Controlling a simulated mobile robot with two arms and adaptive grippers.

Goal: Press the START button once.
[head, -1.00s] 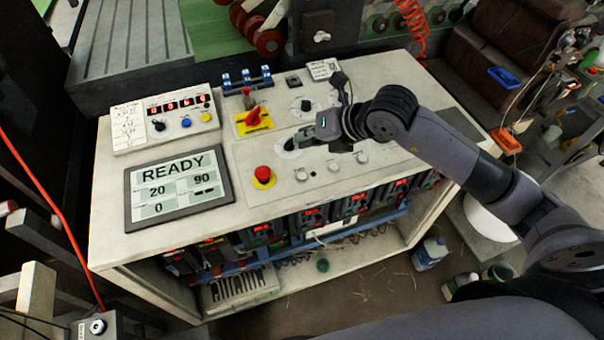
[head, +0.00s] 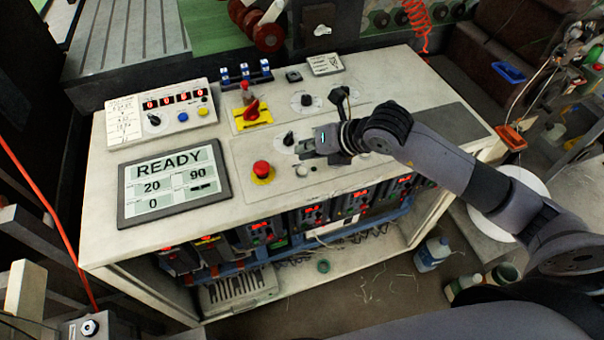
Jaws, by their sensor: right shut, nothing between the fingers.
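The white control desk (head: 210,222) has a sloping front strip with a red mushroom button (head: 262,170) on a yellow base and a row of small round pale buttons. One pale button (head: 302,171) shows just right of the red one; others are partly hidden behind my right gripper. No START lettering is legible, so I cannot tell which button is START. My right gripper (head: 303,150) is shut and empty, low over the panel beside a black dial knob (head: 289,138). Whether it touches the panel is unclear. The screen (head: 172,184) reads READY, 20, 90, 0. My left gripper is out of view.
A red rotary switch (head: 252,109) on a yellow plate, another dial (head: 306,101) and a meter box (head: 163,113) with blue and yellow buttons stand farther back. An orange cable hangs at left. The desk's right end is mostly clear.

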